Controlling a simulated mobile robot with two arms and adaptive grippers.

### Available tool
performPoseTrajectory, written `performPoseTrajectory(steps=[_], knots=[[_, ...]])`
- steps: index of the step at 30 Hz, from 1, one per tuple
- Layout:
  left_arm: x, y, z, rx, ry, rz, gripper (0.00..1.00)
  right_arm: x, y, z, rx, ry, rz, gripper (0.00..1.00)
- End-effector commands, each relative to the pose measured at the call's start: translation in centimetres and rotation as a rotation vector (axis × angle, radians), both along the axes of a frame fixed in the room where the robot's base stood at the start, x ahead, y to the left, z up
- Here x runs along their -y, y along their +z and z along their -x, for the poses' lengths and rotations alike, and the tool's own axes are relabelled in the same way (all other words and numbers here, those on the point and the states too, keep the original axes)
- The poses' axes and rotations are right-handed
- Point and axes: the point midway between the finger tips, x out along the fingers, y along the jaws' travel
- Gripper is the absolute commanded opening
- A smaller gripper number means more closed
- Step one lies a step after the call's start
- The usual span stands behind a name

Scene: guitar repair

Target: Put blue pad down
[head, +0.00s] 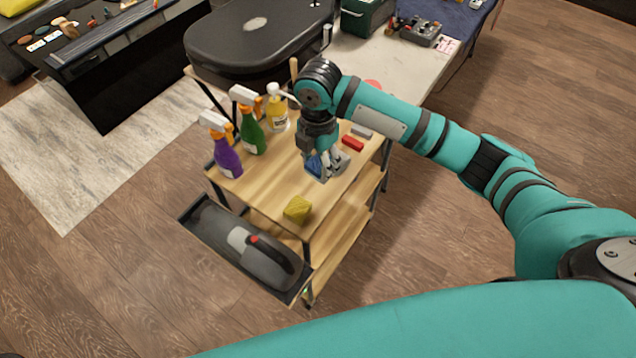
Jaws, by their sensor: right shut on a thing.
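My right gripper (322,172) points down over the wooden top of the cart (262,185). It is shut on the blue pad (313,165), which shows at the left side of its fingers. The pad is at or just above the cart top; I cannot tell whether it touches the wood. The fingers hide part of the pad. My left gripper is not in view.
Purple (226,155), green (250,135) and yellow (277,112) spray bottles stand along the cart's left edge. A yellow sponge (297,209) lies in front. A red block (353,143) and a grey block (361,131) lie right of the gripper. A side tray holds a handheld vacuum (258,252).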

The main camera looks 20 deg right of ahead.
Motion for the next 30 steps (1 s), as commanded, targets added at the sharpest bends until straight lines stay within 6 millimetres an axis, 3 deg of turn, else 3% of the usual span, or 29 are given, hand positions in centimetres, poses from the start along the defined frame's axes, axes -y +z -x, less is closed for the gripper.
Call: performPoseTrajectory(steps=[5, 9, 13, 25, 30], knots=[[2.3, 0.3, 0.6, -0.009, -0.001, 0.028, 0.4, -0.3, 0.5, -0.8, -0.002, 0.129, 0.0, 0.11], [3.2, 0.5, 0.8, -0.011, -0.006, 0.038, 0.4, -0.3, -1.9, -0.8, -0.004, 0.144, 0.001, 0.11], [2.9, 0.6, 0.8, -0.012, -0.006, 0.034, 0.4, -0.3, -4.1, -0.8, -0.002, 0.143, 0.001, 0.11], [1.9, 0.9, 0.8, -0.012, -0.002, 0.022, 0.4, -0.4, -8.5, -0.8, -0.001, 0.142, -0.001, 0.11], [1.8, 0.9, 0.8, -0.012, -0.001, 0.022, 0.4, -0.3, -9.1, -0.9, 0.003, 0.142, 0.0, 0.11]])
